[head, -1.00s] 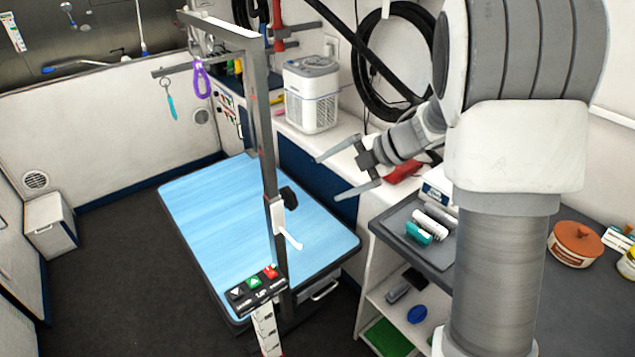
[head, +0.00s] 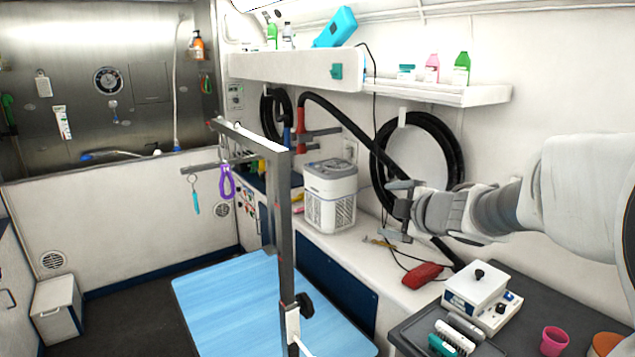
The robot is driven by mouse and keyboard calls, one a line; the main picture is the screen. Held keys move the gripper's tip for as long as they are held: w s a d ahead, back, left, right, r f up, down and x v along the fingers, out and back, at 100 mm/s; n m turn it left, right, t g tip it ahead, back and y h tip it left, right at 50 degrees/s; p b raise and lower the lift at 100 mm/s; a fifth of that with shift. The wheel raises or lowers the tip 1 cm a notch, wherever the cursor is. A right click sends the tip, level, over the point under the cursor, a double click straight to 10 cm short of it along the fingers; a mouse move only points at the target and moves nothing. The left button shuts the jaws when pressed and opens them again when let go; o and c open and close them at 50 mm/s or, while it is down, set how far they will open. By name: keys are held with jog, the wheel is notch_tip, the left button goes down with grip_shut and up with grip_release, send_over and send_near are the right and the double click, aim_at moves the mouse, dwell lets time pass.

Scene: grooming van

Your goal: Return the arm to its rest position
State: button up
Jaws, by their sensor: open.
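My gripper (head: 391,210) is at the right of the head view, at the end of my white and grey arm, which reaches in from the right edge. Its two fingers are apart and nothing shows between them. It is held in the air in front of the white wall, above the white counter (head: 345,244) and to the right of the white box-shaped appliance (head: 330,200). The coiled black hose is behind it in the picture.
The blue-topped table (head: 235,305) with its grey post (head: 287,235) stands in front. A dark grey worktop (head: 410,335) at lower right bears a white device (head: 477,288), clippers and a pink cup (head: 553,341). A wall shelf (head: 450,94) holds bottles. Dark floor is clear at lower left.

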jog(key=s+d+r+m+h, duration=0.3)
jog(key=s+d+m+h, duration=0.35)
jog(key=s+m, duration=0.45)
jog(key=s+a+f+m+g, duration=0.2)
jog(key=s+f, duration=0.1)
jog(key=s, duration=0.3)
jog(key=s+a+f+m+g+y, duration=0.1)
jog(key=s+a+f+m+g, duration=0.1)
jog(key=s, duration=0.5)
jog(key=s+a+f+m+g+y, duration=0.1)
jog(key=s+a+f+m+g, duration=0.1)
jog(key=s, duration=0.5)
jog(key=shift+s+a+f+m+g, duration=0.15)
jog(key=shift+a+f+m+g, duration=0.15)
jog(key=shift+a+f+g, duration=0.45)
jog(key=shift+f+y, duration=0.1)
jog(key=shift+y, duration=0.15)
